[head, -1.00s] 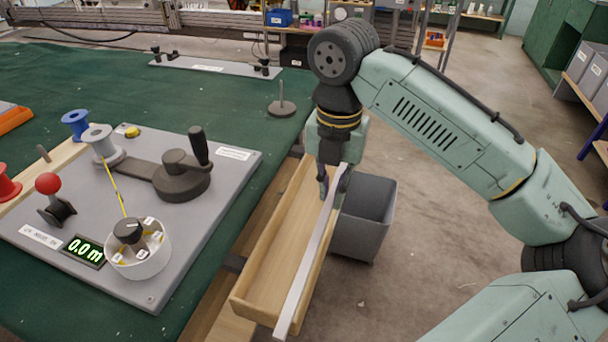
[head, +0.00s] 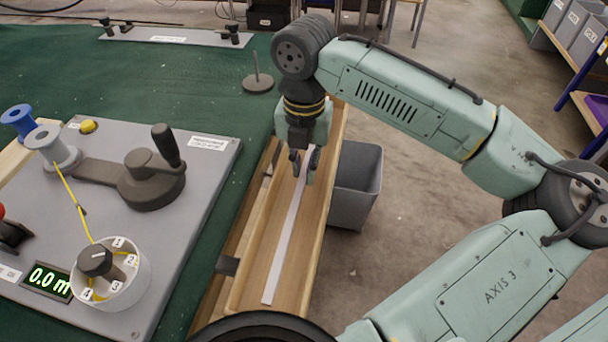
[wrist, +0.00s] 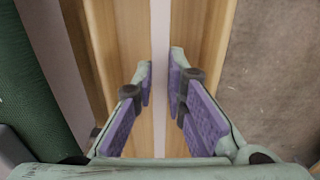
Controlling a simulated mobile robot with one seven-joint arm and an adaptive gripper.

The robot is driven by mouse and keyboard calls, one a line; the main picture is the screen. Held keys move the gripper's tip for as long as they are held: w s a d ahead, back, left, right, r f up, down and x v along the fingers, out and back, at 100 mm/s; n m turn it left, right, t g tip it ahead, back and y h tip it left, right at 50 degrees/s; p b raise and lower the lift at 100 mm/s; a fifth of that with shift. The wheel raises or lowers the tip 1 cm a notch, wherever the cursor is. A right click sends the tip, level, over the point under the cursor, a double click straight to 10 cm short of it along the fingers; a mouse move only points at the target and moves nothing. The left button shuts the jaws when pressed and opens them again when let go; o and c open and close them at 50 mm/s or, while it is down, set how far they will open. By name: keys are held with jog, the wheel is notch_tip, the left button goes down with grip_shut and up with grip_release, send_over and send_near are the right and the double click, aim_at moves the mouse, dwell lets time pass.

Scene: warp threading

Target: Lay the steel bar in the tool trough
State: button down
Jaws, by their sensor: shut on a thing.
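The steel bar (head: 286,235) is a long, thin, pale strip. In the head view it runs lengthwise within the wooden tool trough (head: 324,210), between its side walls. I cannot tell whether it touches the floor along its whole length. My gripper (head: 305,166) points down over the far part of the trough, shut on the bar near its far end. In the wrist view the bar (wrist: 160,25) passes between the purple-padded fingertips (wrist: 161,66), with trough wood (wrist: 205,35) on both sides. The fingers partly hide the bar.
The trough hangs along the green table's (head: 215,95) right edge. A grey bin (head: 357,185) stands on the floor right of it. A grey board with a crank (head: 150,180), spools and a counter (head: 47,282) lies on the table at left. A spindle stand (head: 258,78) stands behind.

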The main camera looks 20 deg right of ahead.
aim_at(304, 172)
jog(key=shift+f, duration=1.6)
jog(key=shift+f, duration=0.15)
jog(key=c, duration=1.6)
grip_release()
jog(key=shift+c, duration=0.2)
notch_tip(304, 172, up, 12)
